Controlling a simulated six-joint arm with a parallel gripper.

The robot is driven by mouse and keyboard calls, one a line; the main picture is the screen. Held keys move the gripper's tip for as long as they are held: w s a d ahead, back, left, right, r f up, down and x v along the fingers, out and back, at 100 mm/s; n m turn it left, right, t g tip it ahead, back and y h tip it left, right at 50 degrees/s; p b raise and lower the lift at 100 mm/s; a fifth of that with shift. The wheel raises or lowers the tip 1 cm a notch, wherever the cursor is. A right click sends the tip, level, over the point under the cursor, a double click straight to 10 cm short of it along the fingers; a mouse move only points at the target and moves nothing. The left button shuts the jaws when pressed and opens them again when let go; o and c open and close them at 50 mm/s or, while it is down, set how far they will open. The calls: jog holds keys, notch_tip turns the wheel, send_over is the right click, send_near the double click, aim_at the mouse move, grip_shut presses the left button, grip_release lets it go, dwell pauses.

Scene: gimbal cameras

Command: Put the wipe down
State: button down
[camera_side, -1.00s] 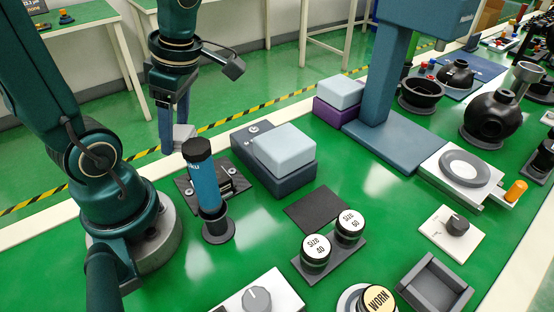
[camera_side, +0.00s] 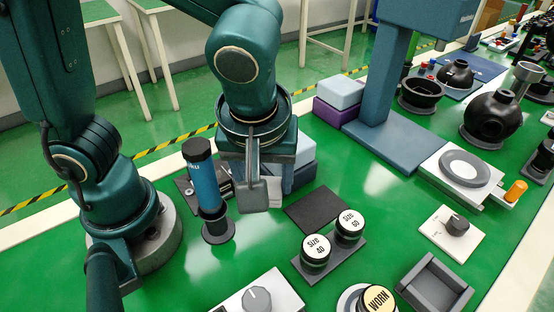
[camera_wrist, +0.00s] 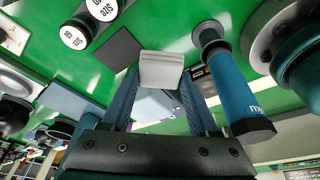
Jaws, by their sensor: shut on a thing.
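My gripper (camera_side: 253,180) is shut on a small light grey pad, which I take to be the wipe (camera_side: 252,197), and its fingers point down. The wipe also shows in the wrist view (camera_wrist: 161,70), between the fingertips of my gripper (camera_wrist: 160,84). In the side view the wipe appears in front of the pale blue block (camera_side: 305,152) and left of a flat dark mat (camera_side: 318,208). It looks held above the bench, but its exact height is unclear. The block and its dark base are partly hidden by my gripper.
A blue bottle (camera_side: 203,176) stands upright close left of my gripper. A blue press column (camera_side: 386,90) rises behind. Green bench between the bottle and the jars is clear.

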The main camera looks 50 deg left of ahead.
aim_at(267, 236)
jog(key=shift+s+d+f+m, duration=0.25)
jog(key=shift+s+d+m, duration=0.2)
jog(key=shift+d, duration=0.15)
notch_tip(267, 236, down, 10)
jog(key=shift+r, duration=0.1)
jog(key=shift+f, duration=0.2)
